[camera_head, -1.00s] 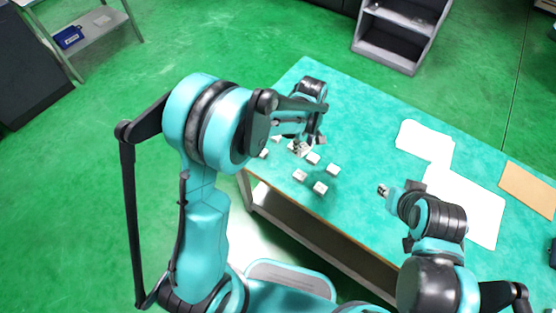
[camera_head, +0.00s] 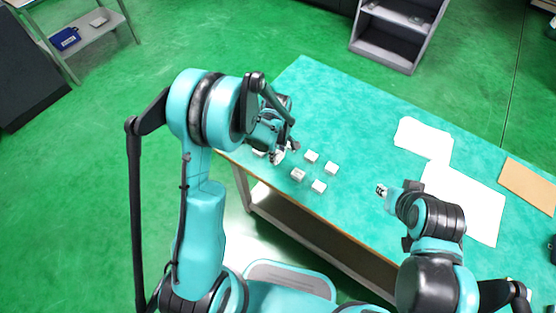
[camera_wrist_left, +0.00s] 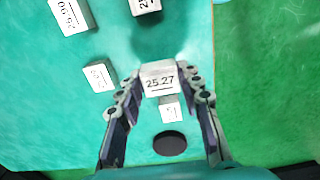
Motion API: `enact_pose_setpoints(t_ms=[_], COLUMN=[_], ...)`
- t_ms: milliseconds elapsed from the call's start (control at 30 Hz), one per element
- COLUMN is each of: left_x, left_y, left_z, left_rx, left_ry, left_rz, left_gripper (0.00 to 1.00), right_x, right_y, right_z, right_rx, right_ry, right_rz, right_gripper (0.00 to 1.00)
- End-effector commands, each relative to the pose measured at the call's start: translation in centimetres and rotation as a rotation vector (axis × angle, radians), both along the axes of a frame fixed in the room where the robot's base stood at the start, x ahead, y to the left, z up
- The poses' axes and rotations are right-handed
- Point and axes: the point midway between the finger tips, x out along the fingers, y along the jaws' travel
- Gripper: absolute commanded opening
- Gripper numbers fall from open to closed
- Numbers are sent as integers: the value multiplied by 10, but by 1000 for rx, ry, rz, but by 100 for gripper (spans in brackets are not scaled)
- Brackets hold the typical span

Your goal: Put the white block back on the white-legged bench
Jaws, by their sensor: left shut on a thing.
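My left gripper (camera_head: 283,152) is over the left end of the teal-topped bench (camera_head: 370,130). In the left wrist view its fingers (camera_wrist_left: 160,85) are shut on a white block (camera_wrist_left: 160,78) marked 25.27. In the head view the gripper partly hides this block. Other white blocks, such as this one (camera_head: 319,186), lie on the bench top to the right of the gripper. The bench's visible leg is pale grey. A pale grey stand (camera_head: 85,40) at the upper left holds another white block (camera_head: 98,21). My right gripper (camera_head: 382,190) is above the bench's right part; its jaw opening is unclear.
White sheets (camera_head: 462,200) and a tan board (camera_head: 530,186) lie on the bench's right side. The stand also holds a blue bin (camera_head: 66,38). A grey shelf unit (camera_head: 395,35) stands behind. Open green floor lies between the stand and the bench.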

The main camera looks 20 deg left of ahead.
Motion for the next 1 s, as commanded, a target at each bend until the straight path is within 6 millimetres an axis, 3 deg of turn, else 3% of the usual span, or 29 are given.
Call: enact_pose_setpoints(t_ms=[267,667,700,733,767,1000], left_x=[0,0,0,0,0,0], left_y=[0,0,0,0,0,0], left_z=[-38,-43,-42,-41,-41,-41], left_rx=[0,0,0,0,0,0], left_ry=[0,0,0,0,0,0], left_rz=[0,0,0,0,0,0], left_gripper=[0,0,43,51,56,56], right_x=[0,0,0,0,0,0], right_y=[0,0,0,0,0,0], right_z=[-14,-17,-16,-16,-16,-16], right_rx=[0,0,0,0,0,0], right_ry=[0,0,0,0,0,0], right_rz=[0,0,0,0,0,0], right_gripper=[31,31,31,31,31,31])
